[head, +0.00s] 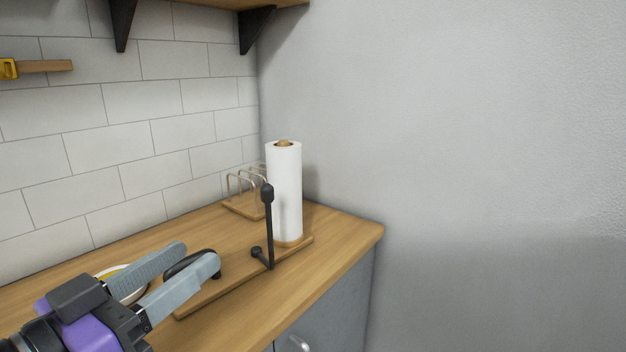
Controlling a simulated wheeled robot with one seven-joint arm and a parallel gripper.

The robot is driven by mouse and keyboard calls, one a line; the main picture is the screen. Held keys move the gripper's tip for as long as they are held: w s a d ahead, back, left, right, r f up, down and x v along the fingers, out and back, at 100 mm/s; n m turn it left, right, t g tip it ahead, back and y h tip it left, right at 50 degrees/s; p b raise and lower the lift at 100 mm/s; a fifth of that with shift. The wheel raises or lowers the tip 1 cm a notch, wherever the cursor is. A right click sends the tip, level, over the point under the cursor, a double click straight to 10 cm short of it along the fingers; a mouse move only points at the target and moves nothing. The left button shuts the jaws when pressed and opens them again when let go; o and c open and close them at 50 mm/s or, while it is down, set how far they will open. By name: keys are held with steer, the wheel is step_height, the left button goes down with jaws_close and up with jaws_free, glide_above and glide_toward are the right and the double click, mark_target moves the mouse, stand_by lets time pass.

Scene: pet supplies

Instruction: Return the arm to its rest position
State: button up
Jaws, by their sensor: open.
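My gripper (200,256) is in the lower left of the head view, above the wooden counter. Its two grey fingers are spread apart, with nothing held between them. The purple and black gripper body (88,318) shows at the lower left edge. Behind and between the fingers is a dark curved object (190,262), partly hidden by them. The rest of my arm is mostly out of view.
A white paper towel roll (286,195) stands on the wooden counter (338,236), with a black upright post (269,230) close in front. A wire rack (240,190) is behind. A plate or bowl (128,272) is partly hidden by my gripper. A grey wall (480,150) bounds the right.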

steer(key=w+a+f+n+t+y, duration=0.2)
steer(key=a+f+n+t+y, duration=0.1)
steer(key=a+n+y, duration=0.65)
steer(key=d+f+n+y, duration=0.1)
steer(key=f+y, duration=0.1)
steer(key=d+f+n+y+p, duration=0.1)
steer(key=d+f+y, duration=0.1)
steer(key=f, duration=0.1)
steer(key=d+f+n+g+y, duration=0.1)
steer(key=f+y, duration=0.1)
steer(key=f, duration=0.1)
steer(key=shift+s+d+n+p, duration=0.25)
steer(key=shift+s+n+p, duration=0.1)
steer(key=shift+s+p, duration=0.05)
steer(key=s+d+f+g+y+p, duration=0.1)
steer(key=s+d+f, duration=0.3)
steer(key=d, duration=0.3)
steer(key=s+d+f+y+p, duration=0.1)
steer(key=s+d+f+y, duration=0.1)
steer(key=s+d+f, duration=0.45)
steer(key=s+d+m+g+h+p, duration=0.1)
steer(key=s+d+m+h, duration=0.3)
steer(key=s+d, duration=0.7)
steer(key=s+d+r+m+g+h+p, duration=0.1)
steer(key=s+d+m+h+p, duration=0.3)
steer(key=s+d, duration=0.7)
steer(key=d+h, duration=0.1)
steer(key=d, duration=0.3)
steer(key=shift+s+d, duration=0.2)
steer(key=shift+d, duration=0.2)
